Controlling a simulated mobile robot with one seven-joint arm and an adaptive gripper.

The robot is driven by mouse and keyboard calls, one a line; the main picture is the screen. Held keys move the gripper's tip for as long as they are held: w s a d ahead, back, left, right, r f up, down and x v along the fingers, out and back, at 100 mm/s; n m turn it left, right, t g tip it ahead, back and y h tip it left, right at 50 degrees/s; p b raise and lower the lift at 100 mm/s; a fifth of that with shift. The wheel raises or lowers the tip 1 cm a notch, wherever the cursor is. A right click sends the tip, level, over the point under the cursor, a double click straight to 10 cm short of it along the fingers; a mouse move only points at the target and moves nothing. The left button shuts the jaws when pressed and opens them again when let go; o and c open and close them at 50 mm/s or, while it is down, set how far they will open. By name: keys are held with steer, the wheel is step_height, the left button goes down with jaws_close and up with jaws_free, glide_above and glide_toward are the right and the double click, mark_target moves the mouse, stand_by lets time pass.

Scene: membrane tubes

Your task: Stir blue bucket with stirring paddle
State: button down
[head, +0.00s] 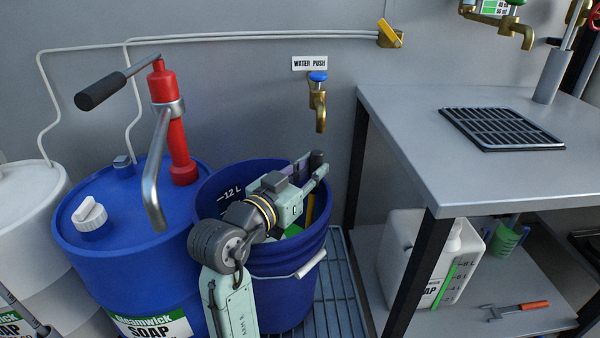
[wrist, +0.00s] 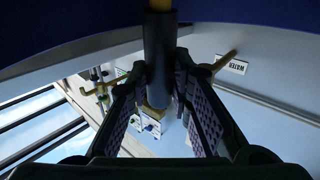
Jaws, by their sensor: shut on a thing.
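The blue bucket (head: 285,262) stands upright on a floor grating, with a "12 L" mark inside its far wall. My gripper (head: 308,168) is over the bucket opening, tilted, with my wrist across its near rim. It is shut on the dark grip of the stirring paddle (head: 318,157). A yellow-orange part of the shaft shows below, inside the bucket. In the wrist view, the grip of the paddle (wrist: 159,50) stands between the two fingers of my gripper (wrist: 160,78). The paddle's lower end and most of the bucket's inside are hidden by my arm.
A blue soap drum (head: 85,250) with a red hand pump (head: 175,120) stands close left of the bucket. A brass tap (head: 318,105) is on the wall above and behind it. A metal table (head: 400,110) stands to the right, with a white canister (head: 400,245) beneath.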

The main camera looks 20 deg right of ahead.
steer(key=shift+w+d+f, duration=0.1)
steer(key=shift+d, duration=0.35)
steer(key=shift+a, duration=0.1)
steer(key=w, duration=0.3)
steer(key=shift+w, duration=0.15)
steer(key=shift+w+a, duration=1)
steer(key=shift+a, duration=0.05)
